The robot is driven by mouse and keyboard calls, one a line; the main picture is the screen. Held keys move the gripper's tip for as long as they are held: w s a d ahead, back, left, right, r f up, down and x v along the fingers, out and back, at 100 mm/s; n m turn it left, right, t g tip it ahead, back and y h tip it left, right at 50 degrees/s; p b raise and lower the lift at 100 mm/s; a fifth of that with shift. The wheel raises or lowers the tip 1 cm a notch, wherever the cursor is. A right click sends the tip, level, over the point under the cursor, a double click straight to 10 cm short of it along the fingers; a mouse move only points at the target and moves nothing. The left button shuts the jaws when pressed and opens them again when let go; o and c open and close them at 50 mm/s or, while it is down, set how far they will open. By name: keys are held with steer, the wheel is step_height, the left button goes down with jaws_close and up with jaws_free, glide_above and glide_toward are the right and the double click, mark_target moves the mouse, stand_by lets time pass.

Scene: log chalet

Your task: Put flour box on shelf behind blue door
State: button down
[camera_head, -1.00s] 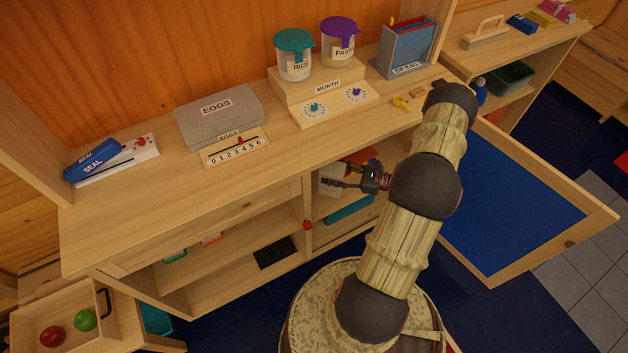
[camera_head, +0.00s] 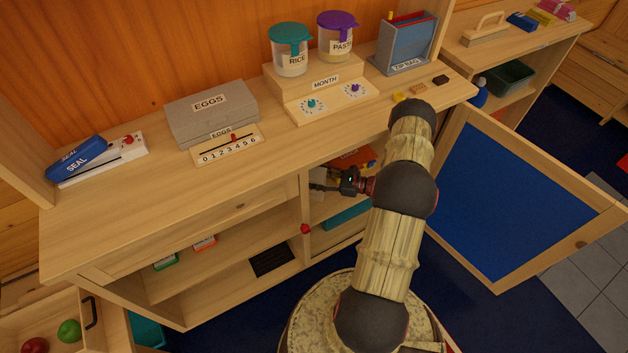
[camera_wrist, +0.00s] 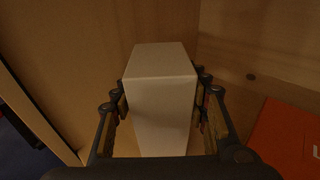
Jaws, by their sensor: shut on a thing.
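My gripper (camera_wrist: 161,110) is shut on a plain white box (camera_wrist: 160,95), which I take to be the flour box; no label shows on the faces in the wrist view. One finger is on each side of the box, and the box stands upright. In the head view my gripper (camera_head: 335,186) reaches into the right-hand compartment of the counter, and the box is mostly hidden there. The blue door (camera_head: 515,205) stands wide open to the right of the compartment. The shelf (camera_head: 322,212) inside shows only in part. In the wrist view the box is close to a wooden side wall.
An orange-red item (camera_wrist: 285,140) lies to the right of the box; it also shows in the head view (camera_head: 350,159). A teal container (camera_head: 346,215) sits below. A wooden divider (camera_head: 304,215) borders the opening at left. The countertop (camera_head: 330,140) is above my gripper.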

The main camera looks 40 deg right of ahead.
stand_by(0.3)
steer(key=c, duration=1)
jaws_free()
steer(key=shift+f, duration=0.15)
steer(key=shift+d+r, duration=0.1)
steer(key=shift+r, duration=0.1)
steer(key=p+v, duration=0.3)
steer(key=v, duration=0.9)
steer(key=shift+f, duration=0.15)
